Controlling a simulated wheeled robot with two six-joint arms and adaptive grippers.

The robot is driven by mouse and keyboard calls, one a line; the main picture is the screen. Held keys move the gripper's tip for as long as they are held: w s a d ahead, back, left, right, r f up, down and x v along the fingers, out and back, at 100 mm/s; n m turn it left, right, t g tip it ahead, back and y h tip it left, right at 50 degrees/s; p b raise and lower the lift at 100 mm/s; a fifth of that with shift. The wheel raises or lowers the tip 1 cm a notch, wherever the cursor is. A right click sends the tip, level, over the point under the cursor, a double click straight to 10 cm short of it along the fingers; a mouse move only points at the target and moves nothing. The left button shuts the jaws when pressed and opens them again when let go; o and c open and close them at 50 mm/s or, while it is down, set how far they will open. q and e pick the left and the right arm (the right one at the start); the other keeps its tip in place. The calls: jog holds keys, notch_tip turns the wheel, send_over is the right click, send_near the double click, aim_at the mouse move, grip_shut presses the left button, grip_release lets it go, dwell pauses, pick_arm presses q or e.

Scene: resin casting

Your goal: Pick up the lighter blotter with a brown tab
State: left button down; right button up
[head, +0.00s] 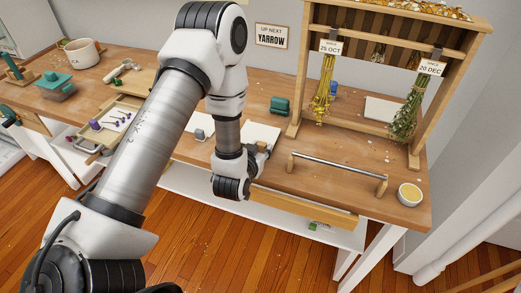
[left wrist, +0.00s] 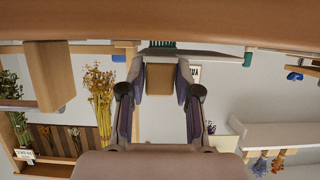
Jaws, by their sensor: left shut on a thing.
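My left gripper (head: 262,150) is over the workbench, beside a white flat blotter (head: 262,135). In the left wrist view my left gripper (left wrist: 160,105) has its fingers either side of a brown tab (left wrist: 160,77), and it is shut on it. A pale slab edge (left wrist: 205,57) shows beyond the tab in that view. Another white flat piece (head: 200,122) lies left of the gripper, with a grey knob-like thing (head: 199,134) at its front. The wrist partly hides the held piece in the head view. My right gripper is not in view.
A wooden rack (head: 300,90) with hanging dried bunches stands at the back right. A metal rail (head: 338,166) and a bowl of yellow stuff (head: 409,194) are at the front right. A green block (head: 280,106) sits behind the gripper. A tray (head: 110,125) stands left.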

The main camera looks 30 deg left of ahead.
pick_arm(q)
notch_tip(320, 180, up, 9)
jog(key=shift+f, duration=0.2)
dwell(0.4)
